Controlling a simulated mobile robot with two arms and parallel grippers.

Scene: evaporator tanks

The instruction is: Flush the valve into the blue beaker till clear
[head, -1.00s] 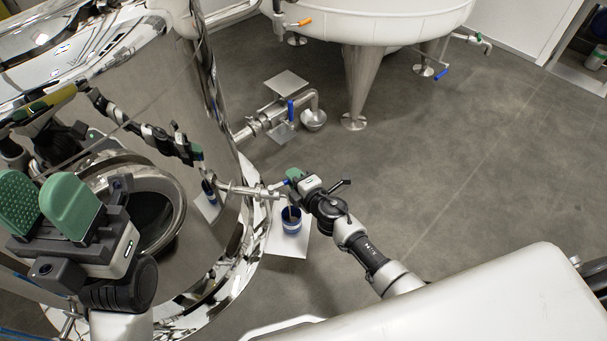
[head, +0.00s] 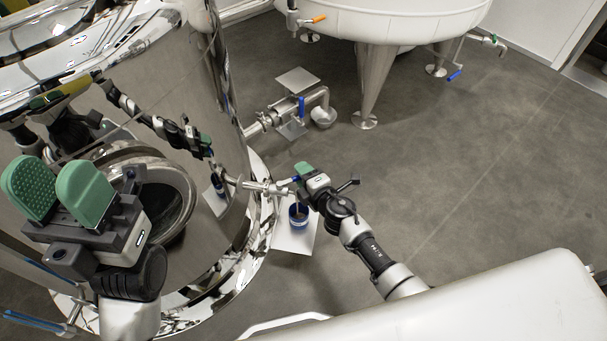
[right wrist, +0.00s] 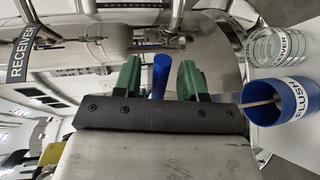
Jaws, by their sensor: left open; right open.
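The valve (head: 257,187) sticks out from the base of the shiny tank. Its blue lever (right wrist: 161,75) lies between the two green fingers of my right gripper (right wrist: 159,80) in the right wrist view; the fingers stand apart around it. My right gripper also shows beside the valve in the head view (head: 300,177). The blue beaker (head: 298,220), labelled FLUSH in the right wrist view (right wrist: 285,105), stands below the valve outlet. A thin tan streak, apparently liquid, runs into it. My left gripper (head: 58,192) is open and empty in front of the tank.
The blue beaker stands on a white plate (head: 295,242). The polished tank (head: 185,85) mirrors my arms. A second, white tank (head: 400,20) stands behind. Grey floor (head: 470,150) at right is clear.

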